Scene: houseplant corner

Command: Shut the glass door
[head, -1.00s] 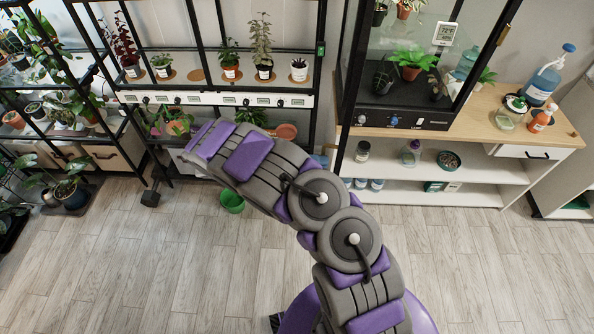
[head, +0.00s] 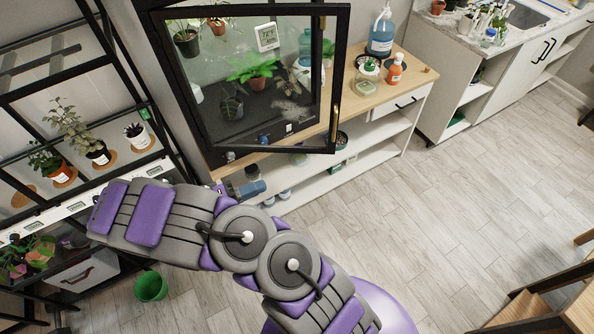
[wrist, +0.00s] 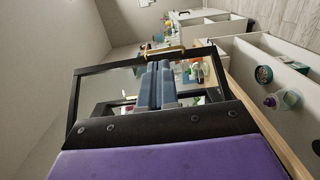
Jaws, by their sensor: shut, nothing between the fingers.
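The glass door (head: 343,62) has a black frame and a gold handle (head: 335,121) on its right edge in the head view. It stands open, swung out from the front of the plant cabinet (head: 262,132), whose contents show through the pane. In the wrist view the door frame (wrist: 75,103) and gold handle (wrist: 165,52) lie beyond my gripper (wrist: 157,70). Its blue-grey fingers are shut together and empty. The fingertips also show in the head view beyond my arm, below the door's lower edge. I cannot tell whether they touch the door.
Below the cabinet is a wooden-topped shelf unit (head: 384,140) with jars; a blue jug (head: 382,32) and orange bottle (head: 395,68) stand on top. A black plant rack is at left. A green bucket (head: 150,287) stands on the floor. The floor to the right is largely clear.

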